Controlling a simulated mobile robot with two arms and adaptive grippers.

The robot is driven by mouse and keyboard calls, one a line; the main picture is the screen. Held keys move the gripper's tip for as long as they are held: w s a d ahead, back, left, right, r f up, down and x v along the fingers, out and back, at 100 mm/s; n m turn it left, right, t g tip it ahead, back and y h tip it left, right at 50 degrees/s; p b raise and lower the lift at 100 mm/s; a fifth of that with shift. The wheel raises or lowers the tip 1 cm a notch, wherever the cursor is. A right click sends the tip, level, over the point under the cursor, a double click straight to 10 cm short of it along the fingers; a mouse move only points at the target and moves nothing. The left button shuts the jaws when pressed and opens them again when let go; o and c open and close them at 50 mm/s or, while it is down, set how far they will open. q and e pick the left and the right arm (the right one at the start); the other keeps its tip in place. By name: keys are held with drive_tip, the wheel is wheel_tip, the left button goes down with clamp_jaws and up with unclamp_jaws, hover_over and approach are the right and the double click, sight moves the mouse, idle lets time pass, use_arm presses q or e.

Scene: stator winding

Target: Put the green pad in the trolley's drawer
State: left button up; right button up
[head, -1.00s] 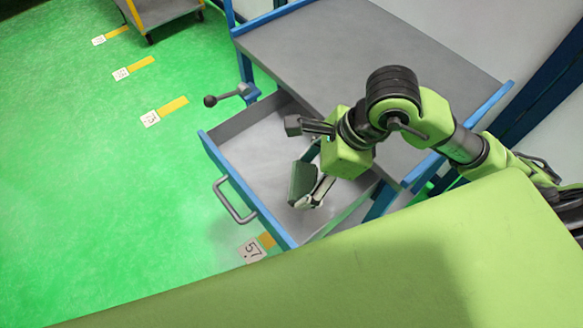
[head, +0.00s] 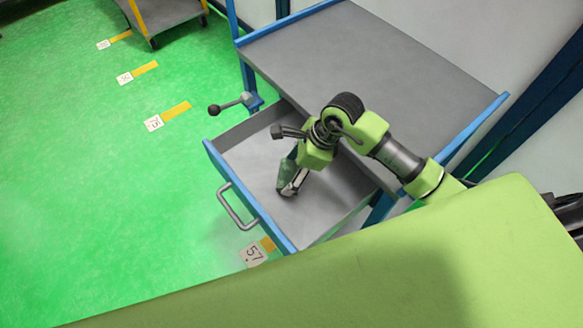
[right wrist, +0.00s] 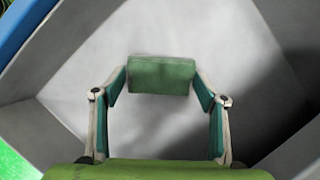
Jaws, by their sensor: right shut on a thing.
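The green pad (right wrist: 161,75) is a small block between the two fingertips of my right gripper (right wrist: 161,90) in the right wrist view. The gripper is shut on it. In the head view my right gripper (head: 291,182) points down into the open drawer (head: 247,196), low over its grey floor. There I cannot clearly tell the pad from the dark green finger. Whether the pad touches the drawer floor is not clear. The drawer is pulled out of the blue and grey trolley (head: 370,65). My left gripper is not in view.
The drawer's grey side walls stand around the gripper, and the trolley's grey top lies behind my right arm. A handle (head: 237,206) is on the drawer front. A knobbed lever (head: 232,103) sticks out by the trolley's post. Another cart stands at the top left. The drawer looks otherwise empty.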

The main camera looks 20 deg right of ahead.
drive_tip(key=shift+f, duration=0.2)
drive_tip(key=o, duration=1.1)
drive_tip(key=shift+r, duration=0.1)
drive_tip(key=shift+r, duration=0.25)
drive_tip(key=v, duration=1.1)
drive_tip(key=shift+s+d+r+b, duration=0.1)
drive_tip(key=shift+d+r+b, duration=0.15)
drive_tip(key=shift+r+b, duration=0.1)
